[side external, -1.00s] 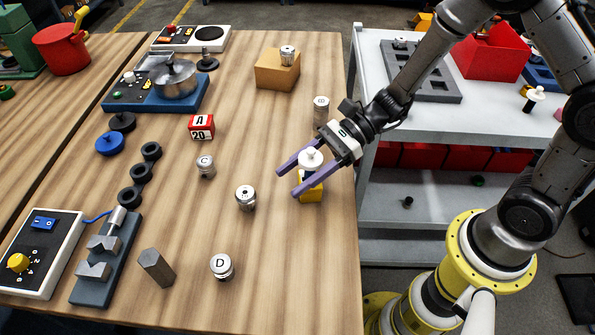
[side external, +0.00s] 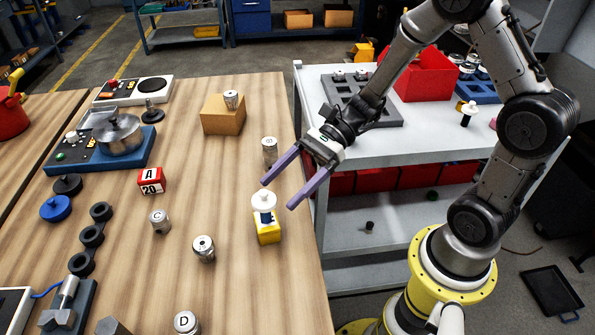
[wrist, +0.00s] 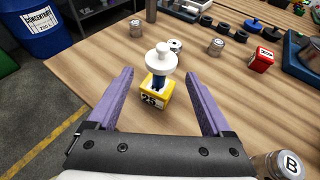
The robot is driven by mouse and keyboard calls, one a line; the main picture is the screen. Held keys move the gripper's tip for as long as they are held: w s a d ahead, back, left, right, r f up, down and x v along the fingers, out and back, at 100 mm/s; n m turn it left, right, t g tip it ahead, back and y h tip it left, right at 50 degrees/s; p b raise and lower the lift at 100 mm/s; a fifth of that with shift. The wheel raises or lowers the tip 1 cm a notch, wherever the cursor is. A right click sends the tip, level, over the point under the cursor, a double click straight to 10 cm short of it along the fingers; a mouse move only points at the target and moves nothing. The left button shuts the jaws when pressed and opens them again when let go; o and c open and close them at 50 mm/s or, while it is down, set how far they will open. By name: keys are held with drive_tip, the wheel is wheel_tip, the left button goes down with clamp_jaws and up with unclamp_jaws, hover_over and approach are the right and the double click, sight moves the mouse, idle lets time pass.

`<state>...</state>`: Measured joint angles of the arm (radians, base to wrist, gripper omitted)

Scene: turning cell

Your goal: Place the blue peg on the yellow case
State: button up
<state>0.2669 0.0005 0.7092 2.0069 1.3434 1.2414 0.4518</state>
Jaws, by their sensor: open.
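The blue peg (side external: 264,204) has a wide white cap, and a short stretch of blue shaft shows below it. It stands upright on the yellow case (side external: 268,236) near the table's right edge. In the wrist view the peg (wrist: 158,82) stands on the top of the yellow case (wrist: 152,103), whose front label reads 25. How deep the shaft sits is hidden. My gripper (side external: 278,194) has its purple fingers spread wide and empty, above and to the right of the peg in the side view. In the wrist view the peg appears between the fingers (wrist: 159,74), apart from both.
Lettered metal weights stand around, including one behind the case (side external: 269,150), C (side external: 160,222) and D (side external: 186,323). A cardboard-coloured block (side external: 223,116) carries another weight. A red A/20 block (side external: 151,181) lies left. A white cart (side external: 420,142) stands beyond the table's right edge.

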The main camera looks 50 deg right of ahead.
drive_tip(key=s+d+r+n+t+h, duration=0.1)
drive_tip(key=s+d+r+n+h, duration=0.4)
drive_tip(key=n, duration=0.5)
drive_tip(key=s+d+r+n+t+h, duration=0.1)
drive_tip(key=s+d+r+n+h, duration=0.4)
drive_tip(key=s+n, duration=0.5)
drive_tip(key=d+h, duration=0.2)
drive_tip(key=h, duration=0.1)
drive_tip(key=shift+s+d+r+t, duration=0.15)
drive_tip(key=shift+s+d+t, duration=0.1)
drive_tip(key=shift+t, duration=0.15)
